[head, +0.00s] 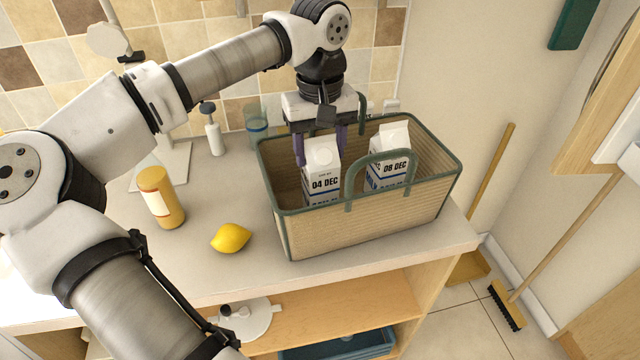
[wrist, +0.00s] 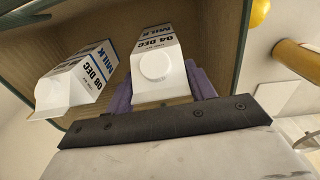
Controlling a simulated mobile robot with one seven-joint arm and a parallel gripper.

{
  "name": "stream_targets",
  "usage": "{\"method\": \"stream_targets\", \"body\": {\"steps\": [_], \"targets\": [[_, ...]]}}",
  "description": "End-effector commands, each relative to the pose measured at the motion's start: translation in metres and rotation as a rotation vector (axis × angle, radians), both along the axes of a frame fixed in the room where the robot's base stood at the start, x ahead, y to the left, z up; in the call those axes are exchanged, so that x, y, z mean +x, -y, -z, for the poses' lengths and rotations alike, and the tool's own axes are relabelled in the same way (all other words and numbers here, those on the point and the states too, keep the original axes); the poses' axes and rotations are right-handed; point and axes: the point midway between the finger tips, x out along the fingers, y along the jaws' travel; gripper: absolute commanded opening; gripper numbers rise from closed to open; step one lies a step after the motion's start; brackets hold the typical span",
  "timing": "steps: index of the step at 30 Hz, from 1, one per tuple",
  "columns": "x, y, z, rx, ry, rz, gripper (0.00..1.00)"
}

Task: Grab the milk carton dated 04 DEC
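The white milk carton marked 04 DEC (head: 322,172) stands in the left part of a woven basket (head: 340,228). It also shows in the wrist view (wrist: 158,72), with its cap facing the camera. My gripper (head: 321,148) points down from above, with one purple finger on each side of this carton's top. In the wrist view my gripper (wrist: 161,88) also has its fingers close along both sides. I cannot tell whether they touch it. A second carton, marked 08 DEC (head: 388,165), stands to the right in the basket and shows at the left of the wrist view (wrist: 78,80).
The basket's green handles (head: 350,190) rise at its front and back, the back one close to my gripper. A lemon (head: 231,238) and a yellow bottle (head: 161,197) are left of the basket on the counter (head: 200,265). A pump bottle (head: 212,132) and a glass (head: 257,128) stand behind.

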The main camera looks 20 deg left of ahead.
Motion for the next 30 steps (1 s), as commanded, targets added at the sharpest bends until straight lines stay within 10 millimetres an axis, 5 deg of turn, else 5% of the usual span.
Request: {"method": "stream_targets", "body": {"steps": [10,22,30], "targets": [[0.0,0.0,0.0,0.0,0.0,0.0,0.0],[0.0,0.0,-0.005,0.001,0.002,0.0,0.0],[0.0,0.0,-0.034,0.0,0.001,0.0,0.0]]}}
